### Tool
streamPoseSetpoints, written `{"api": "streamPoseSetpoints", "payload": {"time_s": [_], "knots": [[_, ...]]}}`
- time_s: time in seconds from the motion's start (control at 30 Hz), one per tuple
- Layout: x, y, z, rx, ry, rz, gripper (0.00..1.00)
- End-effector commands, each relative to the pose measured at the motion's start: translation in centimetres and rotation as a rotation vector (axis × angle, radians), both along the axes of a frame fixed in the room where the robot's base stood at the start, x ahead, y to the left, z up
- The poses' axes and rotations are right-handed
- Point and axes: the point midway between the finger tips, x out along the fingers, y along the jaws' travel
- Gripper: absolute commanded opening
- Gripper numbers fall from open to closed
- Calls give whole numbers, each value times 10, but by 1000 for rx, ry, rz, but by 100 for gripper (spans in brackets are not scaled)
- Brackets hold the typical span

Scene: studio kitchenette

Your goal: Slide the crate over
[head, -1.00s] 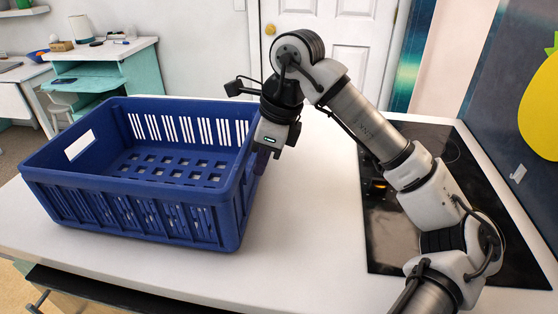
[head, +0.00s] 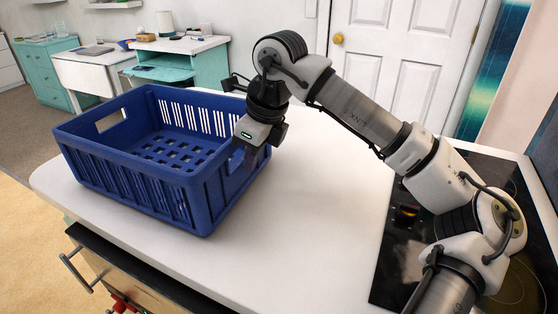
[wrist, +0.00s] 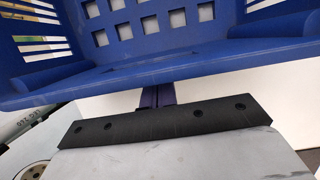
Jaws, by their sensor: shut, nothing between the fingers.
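The blue slatted plastic crate (head: 120,160) stands upright on the left part of the white counter in the head view. It looks empty, with holes in its floor. My gripper (head: 238,160) is at the crate's right side wall, pointing down, with its fingertips partly hidden in the head view. In the wrist view, the closed fingers (wrist: 157,96) meet at the outside of the crate's rim (wrist: 150,76), with nothing held. They look to be against or very close to the wall; contact is hard to tell.
The white counter (head: 300,215) is clear between the crate and the black hob (head: 395,230) at right. The counter's left end lies close beyond the crate. Drawers with a handle (head: 80,270) are below the front edge. A teal desk (head: 170,68) stands behind.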

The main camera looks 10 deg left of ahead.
Motion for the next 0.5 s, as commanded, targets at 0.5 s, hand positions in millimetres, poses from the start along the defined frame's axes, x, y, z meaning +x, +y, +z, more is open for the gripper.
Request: {"api": "streamPoseSetpoints", "payload": {"time_s": [0.5], "knots": [[33, 122, 1, 3, -2, 3, 0]]}}
